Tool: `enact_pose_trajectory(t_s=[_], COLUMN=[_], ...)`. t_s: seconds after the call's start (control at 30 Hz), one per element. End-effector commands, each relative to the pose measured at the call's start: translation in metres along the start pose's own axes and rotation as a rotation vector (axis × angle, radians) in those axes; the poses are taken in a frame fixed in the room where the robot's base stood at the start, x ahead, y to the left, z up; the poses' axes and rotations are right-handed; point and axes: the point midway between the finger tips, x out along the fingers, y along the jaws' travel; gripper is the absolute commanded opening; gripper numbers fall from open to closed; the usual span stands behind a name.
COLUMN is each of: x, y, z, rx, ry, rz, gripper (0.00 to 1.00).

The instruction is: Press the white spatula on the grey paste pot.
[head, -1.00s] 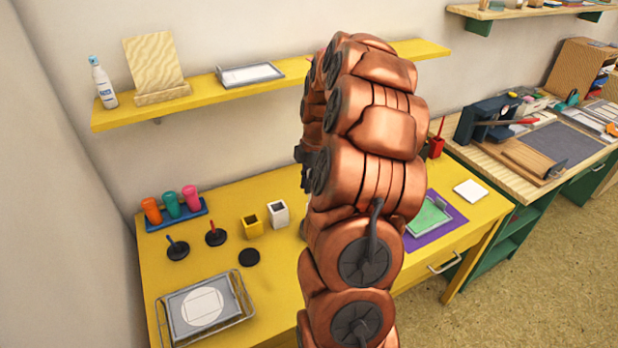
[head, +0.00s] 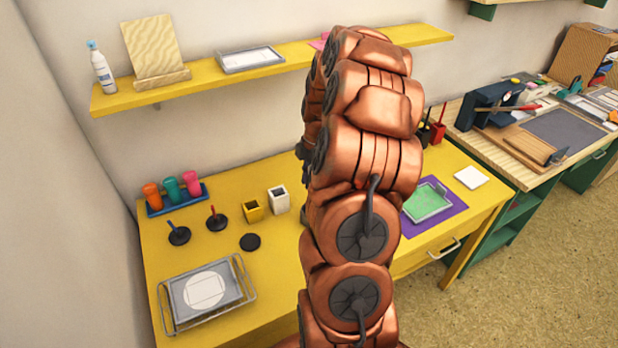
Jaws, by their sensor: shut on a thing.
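My copper-coloured arm stands across the middle of the head view and hides its own end. Only a sliver of dark metal shows at its left edge, so my gripper's fingers and anything between them are hidden. I cannot make out the white spatula. I see no pot that I can name as the grey paste pot. A white square pot (head: 278,199) and a yellow square pot (head: 253,210) stand on the yellow table (head: 285,262), left of my arm.
A blue rack (head: 177,203) holds coloured cups. A wire tray (head: 246,280) is in front. A green tray (head: 428,203) lies right of my arm.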

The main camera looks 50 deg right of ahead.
Motion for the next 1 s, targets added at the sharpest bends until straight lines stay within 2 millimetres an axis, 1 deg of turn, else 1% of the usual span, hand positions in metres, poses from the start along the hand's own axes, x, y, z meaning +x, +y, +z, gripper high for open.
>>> enact_pose_trajectory(t_s=[1.0], x=[0.0078], y=[0.0], z=[0.0011], rx=[0.0], ry=[0.0], rz=[0.0], gripper=[0.0])
